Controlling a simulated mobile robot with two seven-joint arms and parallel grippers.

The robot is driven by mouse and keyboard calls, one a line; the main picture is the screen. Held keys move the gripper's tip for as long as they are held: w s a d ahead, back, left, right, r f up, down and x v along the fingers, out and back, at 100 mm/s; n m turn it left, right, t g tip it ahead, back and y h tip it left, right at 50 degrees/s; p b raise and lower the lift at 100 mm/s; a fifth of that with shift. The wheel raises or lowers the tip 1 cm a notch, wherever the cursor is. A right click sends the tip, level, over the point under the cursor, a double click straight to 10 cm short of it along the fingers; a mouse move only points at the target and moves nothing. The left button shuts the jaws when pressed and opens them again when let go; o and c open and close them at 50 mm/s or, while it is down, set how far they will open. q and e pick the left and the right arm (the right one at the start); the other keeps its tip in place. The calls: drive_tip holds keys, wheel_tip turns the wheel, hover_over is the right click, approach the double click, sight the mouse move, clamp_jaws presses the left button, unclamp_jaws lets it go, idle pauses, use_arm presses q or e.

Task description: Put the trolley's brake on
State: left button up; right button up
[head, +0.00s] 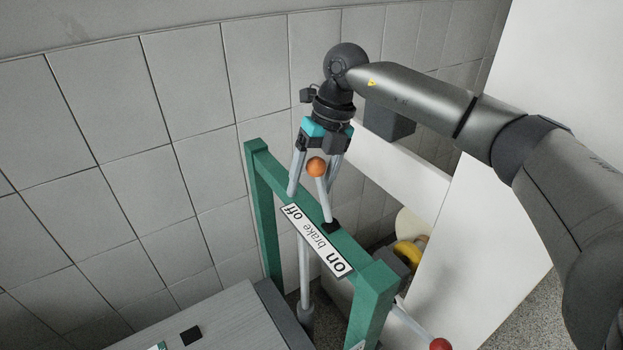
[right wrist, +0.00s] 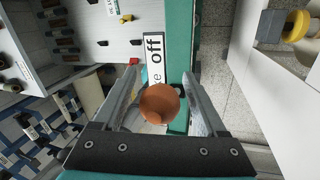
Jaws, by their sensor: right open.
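The trolley's green frame (head: 268,182) has a top bar with a white label (head: 316,241) reading off, brake, on. "Off" is at the far left end and "on" at the near right end. The brake lever (head: 323,200) rises from a black pivot beside the label and leans toward the off end. Its orange knob (head: 316,167) also shows in the right wrist view (right wrist: 160,103). My right gripper (head: 314,188) is open, pointing down, with a finger on each side of the knob. Gaps show between knob and fingers in the right wrist view. My left gripper is out of view.
A tiled wall (head: 120,150) stands behind the trolley. A white panel (head: 500,180) is at the right, under my right arm. A red ball (head: 440,345) on a grey rod and a yellow object (head: 405,254) are low at the right. A grey surface (head: 225,325) lies front left.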

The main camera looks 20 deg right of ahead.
clamp_jaws()
idle(0.6)
idle(0.8)
